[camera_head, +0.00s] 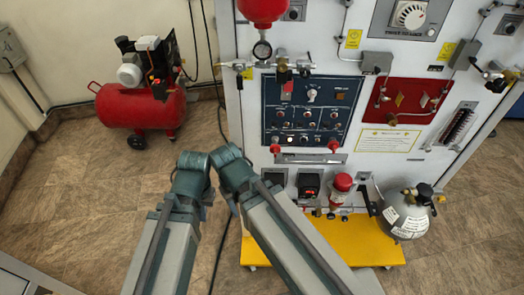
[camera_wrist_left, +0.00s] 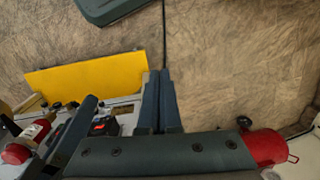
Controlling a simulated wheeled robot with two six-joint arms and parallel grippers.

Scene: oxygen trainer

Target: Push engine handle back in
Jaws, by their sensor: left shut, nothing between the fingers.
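The trainer's white panel (camera_head: 250,110) stands upright in the head view. A narrow silver bar (camera_head: 312,158) with a red knob (camera_head: 275,149) at its left end and a red knob (camera_head: 333,146) at its right lies below the dark blue control panel (camera_head: 312,112). I cannot tell for sure which part is the engine handle, or how far it sticks out. My left gripper's two dark fingers (camera_wrist_left: 157,100) are together and empty in the left wrist view. In the head view I see grey and teal arm links, but cannot pick out fingertips. My right gripper is not in view.
A yellow base plate (camera_head: 250,252) runs along the trainer's foot and shows in the left wrist view (camera_wrist_left: 85,85). A grey cylinder (camera_head: 405,218) stands at its right. A red compressor (camera_head: 140,107) is at the back left. The floor (camera_head: 60,210) at left is clear.

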